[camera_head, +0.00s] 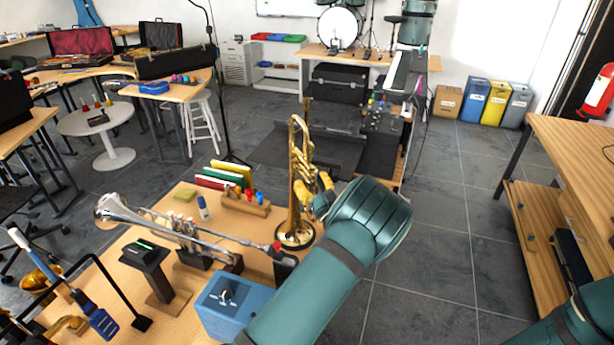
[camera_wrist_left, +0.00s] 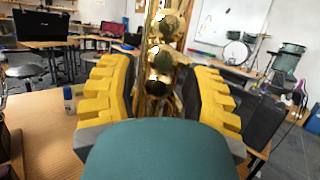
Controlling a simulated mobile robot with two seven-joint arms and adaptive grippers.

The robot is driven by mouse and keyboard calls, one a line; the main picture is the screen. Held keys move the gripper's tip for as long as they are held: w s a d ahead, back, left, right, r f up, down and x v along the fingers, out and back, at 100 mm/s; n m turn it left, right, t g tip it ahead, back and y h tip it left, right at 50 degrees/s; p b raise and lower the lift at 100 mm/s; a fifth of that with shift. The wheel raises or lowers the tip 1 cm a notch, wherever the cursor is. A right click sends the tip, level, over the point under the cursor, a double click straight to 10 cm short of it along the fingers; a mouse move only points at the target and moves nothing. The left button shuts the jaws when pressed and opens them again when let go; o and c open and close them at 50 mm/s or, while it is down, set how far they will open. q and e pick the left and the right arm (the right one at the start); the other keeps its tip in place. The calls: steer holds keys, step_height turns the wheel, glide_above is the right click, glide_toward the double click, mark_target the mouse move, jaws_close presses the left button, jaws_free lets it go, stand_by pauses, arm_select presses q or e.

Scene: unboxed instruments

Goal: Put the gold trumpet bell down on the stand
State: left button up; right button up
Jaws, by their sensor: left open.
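The gold trumpet (camera_head: 300,165) stands upright, bell down, at the far right corner of the wooden table. Its flared bell rim (camera_head: 294,236) is at the bottom. A stand under or inside the bell is hidden, so I cannot tell how the bell sits on it. My left gripper (camera_head: 318,194) is at the trumpet's valve section. In the left wrist view the trumpet's tubes and valves (camera_wrist_left: 160,75) rise between the two yellow fingers (camera_wrist_left: 162,95), with gaps on both sides. The fingers are open and appear not to press on it. My right gripper is out of view.
A wooden block with coloured pegs (camera_head: 245,204), upright books (camera_head: 222,176) and a blue box (camera_head: 225,302) crowd the tabletop. Open floor (camera_head: 425,250) lies right of the table.

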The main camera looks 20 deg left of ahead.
arm_select(q)
steer(key=v, duration=0.9)
steer(key=shift+s+d, duration=0.15)
steer(key=shift+d, duration=0.05)
